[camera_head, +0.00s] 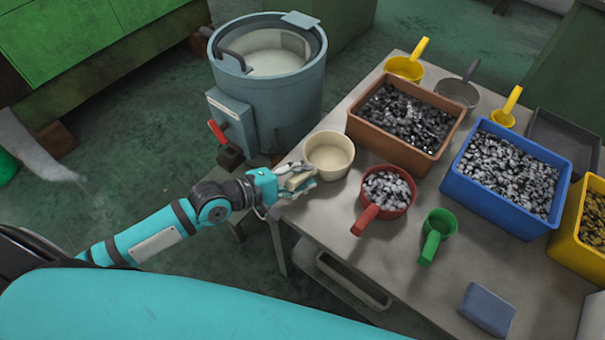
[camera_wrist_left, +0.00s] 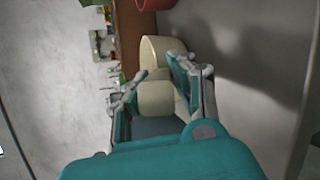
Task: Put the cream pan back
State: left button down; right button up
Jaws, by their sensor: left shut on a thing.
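The cream pan (camera_head: 329,152) is a round, empty-looking cup with a short thick handle. It is at the left edge of the grey table, upright, between the grey machine and the red pan. My left gripper (camera_head: 299,181) is shut on its handle at the near left side of the cup. In the left wrist view the cream pan (camera_wrist_left: 155,52) shows beyond the fingers, with the handle between them. I cannot tell whether the pan's base touches the table. My right gripper is not in view.
On the table (camera_head: 340,215) stand a red pan (camera_head: 388,192) of metal parts, a green pan (camera_head: 437,228), a brown bin (camera_head: 402,122), a blue bin (camera_head: 505,175) and yellow pans (camera_head: 405,67). A grey-blue drum machine (camera_head: 268,85) stands left of the table.

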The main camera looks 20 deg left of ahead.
pick_arm(q)
jog(key=c, duration=1.1)
grip_release()
jog(key=shift+f, duration=0.15)
jog(key=shift+s+r, duration=0.15)
jog(key=shift+r, duration=0.1)
jog(key=v, duration=1.1)
jog(key=shift+s+a, duration=0.3)
jog(key=shift+r, duration=0.1)
